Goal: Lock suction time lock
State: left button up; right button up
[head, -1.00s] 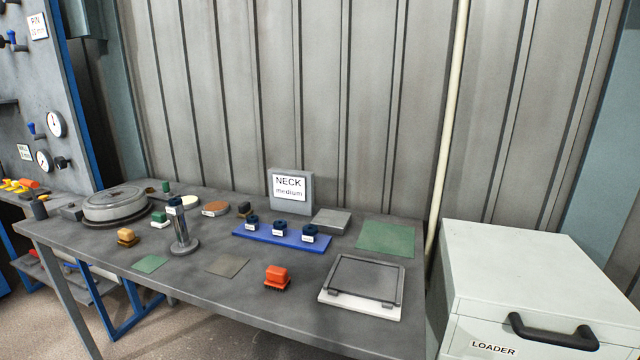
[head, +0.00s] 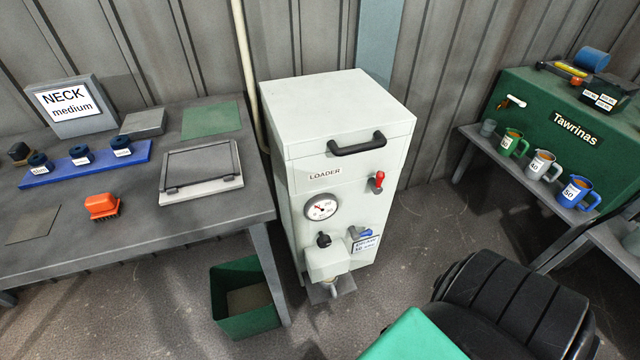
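The white loader cabinet (head: 340,150) stands in the middle of the head view, right of the grey table. On its front are a black handle (head: 357,146), a small red lever (head: 378,181), a round gauge (head: 321,207), a black knob (head: 323,240) and a blue lever or valve (head: 361,233) beside a small label that I cannot read fully. A white box with a spout (head: 330,264) juts out low on the front. I cannot tell which part is the suction time lock. Neither of my grippers is in view.
The grey table (head: 150,235) on the left holds a blue rack (head: 85,164), an orange brush (head: 102,206) and a framed panel (head: 202,171). A green bin (head: 245,298) stands below its edge. A green Tawrinas unit (head: 545,110) with several mugs is at right. Floor shows before the cabinet.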

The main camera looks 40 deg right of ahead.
aim_at(355, 236)
jog(key=z, duration=1.65)
